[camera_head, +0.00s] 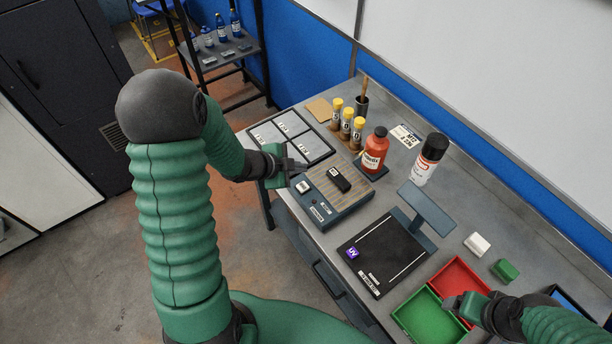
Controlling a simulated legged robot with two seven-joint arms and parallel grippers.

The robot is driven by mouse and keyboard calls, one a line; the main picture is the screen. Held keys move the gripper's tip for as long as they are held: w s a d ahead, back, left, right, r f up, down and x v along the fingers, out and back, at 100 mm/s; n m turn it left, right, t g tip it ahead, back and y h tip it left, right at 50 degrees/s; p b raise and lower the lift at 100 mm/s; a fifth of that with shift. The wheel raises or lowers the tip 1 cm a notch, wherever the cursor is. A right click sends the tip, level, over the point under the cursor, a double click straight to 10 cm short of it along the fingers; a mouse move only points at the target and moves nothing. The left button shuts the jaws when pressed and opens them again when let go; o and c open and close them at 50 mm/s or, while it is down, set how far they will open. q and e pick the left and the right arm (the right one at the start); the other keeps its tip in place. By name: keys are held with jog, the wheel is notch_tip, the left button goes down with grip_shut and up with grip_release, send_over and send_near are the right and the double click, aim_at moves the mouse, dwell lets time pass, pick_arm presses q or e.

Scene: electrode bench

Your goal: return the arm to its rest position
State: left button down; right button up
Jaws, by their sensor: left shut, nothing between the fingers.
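My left arm, in green ribbed sleeving, rises on the left of the head view and bends over toward the bench. My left gripper (298,166) is shut and empty. My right gripper (452,302) comes in from the lower right, over the red and green bins. It is small in view, and I cannot tell whether its fingers are apart.
On the bench stand yellow-capped vials (346,122), a red bottle (374,150), a black-and-white spray can (430,158) and a black scale-like plate (385,255). A red bin (470,272) and green bin (425,320) lie at front right. Floor left of the bench is open.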

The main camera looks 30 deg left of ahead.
pick_arm(q)
jog(key=s+d+r+n+g+y, duration=0.2)
jog(key=s+d+n+g, duration=0.3)
jog(key=s+d+n, duration=0.5)
jog(key=s+r+n, duration=0.1)
jog(key=s, duration=0.2)
jog(key=shift+s+d+n+g+y, duration=0.25)
jog(key=shift+n+g+y, duration=0.05)
jog(key=shift+n+y, duration=0.1)
jog(key=shift+d+r, duration=0.1)
jog(key=shift+r, duration=0.05)
jog(key=shift+d, duration=0.2)
